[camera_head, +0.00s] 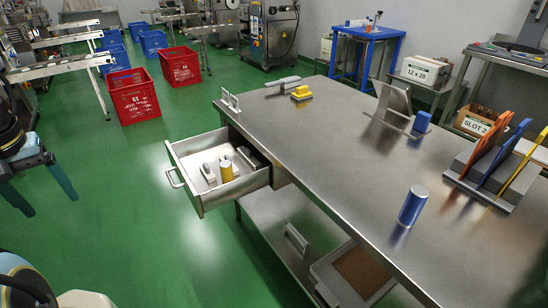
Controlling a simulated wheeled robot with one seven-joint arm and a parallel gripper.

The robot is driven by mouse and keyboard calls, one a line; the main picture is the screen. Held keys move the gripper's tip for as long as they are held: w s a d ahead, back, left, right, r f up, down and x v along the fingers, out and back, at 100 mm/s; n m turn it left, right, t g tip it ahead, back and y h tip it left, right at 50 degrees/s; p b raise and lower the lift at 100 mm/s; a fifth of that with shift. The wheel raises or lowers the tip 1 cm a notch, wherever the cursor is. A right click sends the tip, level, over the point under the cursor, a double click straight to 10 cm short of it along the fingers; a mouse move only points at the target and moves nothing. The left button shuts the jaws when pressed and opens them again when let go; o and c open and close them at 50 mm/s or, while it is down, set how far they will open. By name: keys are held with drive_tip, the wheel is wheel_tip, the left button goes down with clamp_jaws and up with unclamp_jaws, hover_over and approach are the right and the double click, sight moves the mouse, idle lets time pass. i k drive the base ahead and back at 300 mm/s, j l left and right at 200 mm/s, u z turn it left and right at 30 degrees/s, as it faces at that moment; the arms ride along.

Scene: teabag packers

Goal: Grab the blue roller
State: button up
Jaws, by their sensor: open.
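The blue roller (412,206) is a short blue cylinder with a pale top. It stands upright on the steel table (330,165), near the front edge on the right. My gripper (52,206) is at the far left of the view, over the green floor, with its two teal fingers spread apart and nothing between them. It is far from the roller, with the open drawer and part of the table between them.
The open drawer (196,207) juts out left and holds a yellow cylinder (226,171) and metal parts. A rack (480,191) with orange, blue and yellow boards stands right of the roller. A blue block (422,122) stands behind. The table around the roller is clear.

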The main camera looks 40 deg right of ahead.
sight(418, 195)
drive_tip(key=k+l, duration=0.3)
drive_tip(key=k, duration=0.2)
drive_tip(key=k+l+z, duration=0.1)
drive_tip(key=k+l, duration=0.15)
drive_tip(key=k, duration=0.3)
